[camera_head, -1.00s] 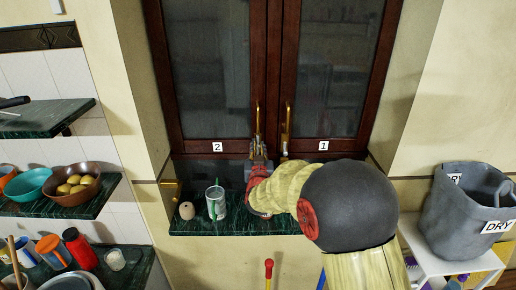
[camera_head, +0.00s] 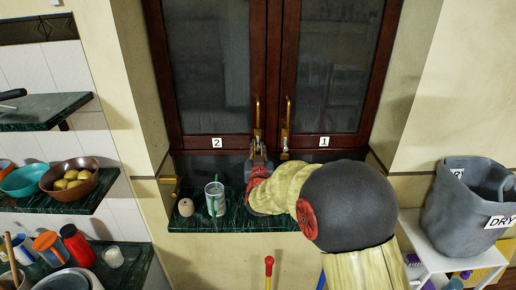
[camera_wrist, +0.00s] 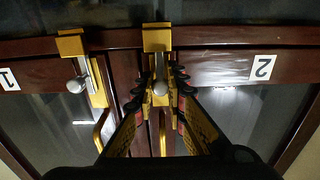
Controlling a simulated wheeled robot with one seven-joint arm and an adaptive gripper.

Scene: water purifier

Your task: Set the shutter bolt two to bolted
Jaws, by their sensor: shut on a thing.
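Shutter two is the left dark-wood, glazed leaf marked 2 (camera_head: 217,142); its number also shows in the wrist view (camera_wrist: 262,68). Its brass bolt (camera_wrist: 157,40) has a grey rod and knob (camera_wrist: 160,87) at the leaf's inner bottom edge. My gripper (camera_wrist: 161,92) has its fingers closed on both sides of this knob. In the head view my gripper (camera_head: 258,162) is at the foot of leaf two, partly hidden by its own wrist. Bolt one (camera_wrist: 72,46), with a grey knob, is beside it and apart from my fingers.
Brass handles (camera_head: 289,112) stand above the bolts. A grey DRY basket (camera_head: 470,205) is at the right.

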